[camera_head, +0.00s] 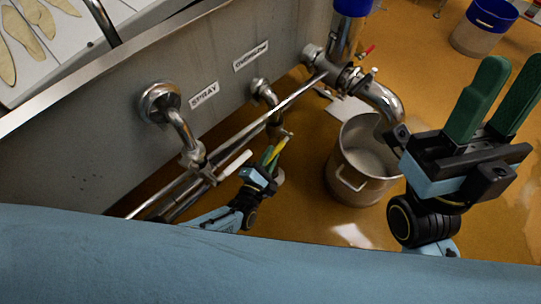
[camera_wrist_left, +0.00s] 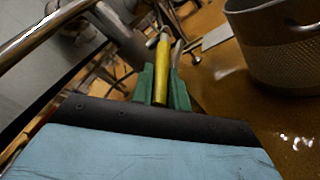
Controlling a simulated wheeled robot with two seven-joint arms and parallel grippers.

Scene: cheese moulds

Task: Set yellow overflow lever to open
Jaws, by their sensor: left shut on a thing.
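The yellow overflow lever (camera_head: 281,147) is on the pipe below the label ending in "overflow" (camera_head: 250,56). Its yellow handle (camera_wrist_left: 161,65) points down between the green fingers in the left wrist view. My left gripper (camera_head: 267,160) is shut on the yellow lever, with a finger on each side of it. The valve body behind it is partly hidden and blurred. My right gripper (camera_head: 510,80) is in the foreground at the right, its green fingers apart and nothing between them.
A SPRAY pipe (camera_head: 182,132) with a white lever (camera_head: 234,165) is to the left. A long metal rail (camera_head: 265,121) runs close by the tank wall (camera_head: 100,120). A metal pot (camera_head: 345,188) stands on the floor to the right, under a curved outlet with a red lever (camera_head: 367,51).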

